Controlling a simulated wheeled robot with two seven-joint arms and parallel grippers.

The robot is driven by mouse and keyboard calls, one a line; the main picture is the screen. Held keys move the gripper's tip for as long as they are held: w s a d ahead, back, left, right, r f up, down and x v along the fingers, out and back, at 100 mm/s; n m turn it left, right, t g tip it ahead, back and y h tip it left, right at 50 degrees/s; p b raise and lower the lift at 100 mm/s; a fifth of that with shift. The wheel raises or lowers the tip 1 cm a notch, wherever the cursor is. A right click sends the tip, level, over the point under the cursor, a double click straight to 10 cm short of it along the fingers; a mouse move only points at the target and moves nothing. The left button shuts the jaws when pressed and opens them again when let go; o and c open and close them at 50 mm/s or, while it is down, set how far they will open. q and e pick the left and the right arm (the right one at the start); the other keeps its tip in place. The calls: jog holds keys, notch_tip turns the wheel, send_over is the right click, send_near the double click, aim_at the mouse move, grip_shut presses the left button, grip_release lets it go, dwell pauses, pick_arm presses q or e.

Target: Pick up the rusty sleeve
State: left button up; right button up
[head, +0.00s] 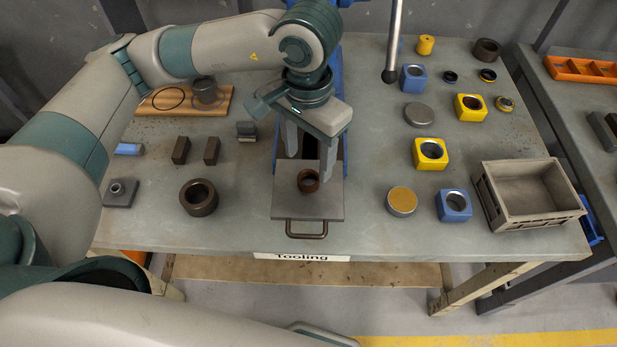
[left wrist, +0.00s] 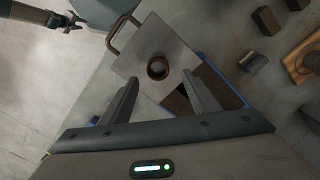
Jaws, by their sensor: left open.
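The rusty sleeve (head: 308,181) is a small brown ring. It stands on the grey plate with a handle (head: 290,207), in front of the blue press. In the left wrist view the sleeve (left wrist: 158,68) sits on the plate (left wrist: 150,40), just beyond the fingertips. My left gripper (head: 309,168) is above the plate, pointing down, with its fingers spread. In the left wrist view the left gripper (left wrist: 158,78) shows nothing between its fingers. The sleeve is apart from both fingers there. My right gripper cannot be made out in the head view.
A larger dark ring (head: 198,197) and dark blocks (head: 181,150) lie left of the plate. Yellow and blue blocks, a tan-topped disc (head: 402,201) and a grey crate (head: 528,193) stand to the right. The press lever (head: 393,40) hangs at the back. Bare tabletop lies beside the plate.

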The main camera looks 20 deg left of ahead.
aim_at(308, 184)
pick_arm(q)
jog(key=shift+s+f+p, duration=0.2)
jog(key=shift+f+p, duration=0.7)
jog(key=shift+p, duration=0.1)
notch_tip(308, 184, down, 2)
jog(key=shift+d+p, duration=0.1)
jog(key=shift+p, duration=0.4)
jog(key=shift+f, duration=0.7)
jog(key=shift+c, duration=0.4)
jog(key=c, duration=1.2)
jog(key=shift+o, duration=0.2)
jog(key=shift+r, duration=0.1)
